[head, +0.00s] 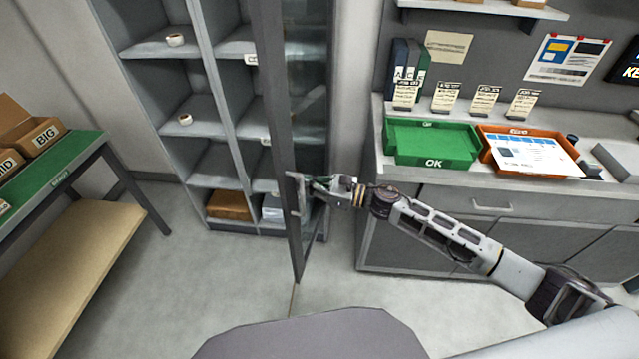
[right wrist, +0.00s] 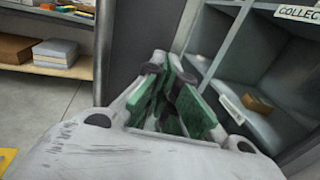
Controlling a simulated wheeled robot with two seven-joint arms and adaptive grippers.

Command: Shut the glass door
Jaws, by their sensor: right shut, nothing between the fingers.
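The glass door (head: 277,110) of the tall grey cabinet stands open, swung out toward me and seen almost edge-on in the head view. Its dark frame runs down to near the floor, and a pale upright handle (head: 297,205) sits on it. My right gripper (head: 322,184) is at the handle's height, just right of the door frame. I cannot tell whether it touches the door. In the right wrist view its green-padded fingers (right wrist: 178,105) are shut with nothing between them, with cabinet shelves (right wrist: 240,95) to the right. My left gripper is not in view.
The open cabinet holds two white cups (head: 175,40), (head: 185,119) and a brown box (head: 229,205). A grey counter (head: 440,195) with a green tray (head: 432,160) and an orange tray (head: 490,165) stands right. A green-topped bench (head: 75,155) stands left. Floor before the cabinet is clear.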

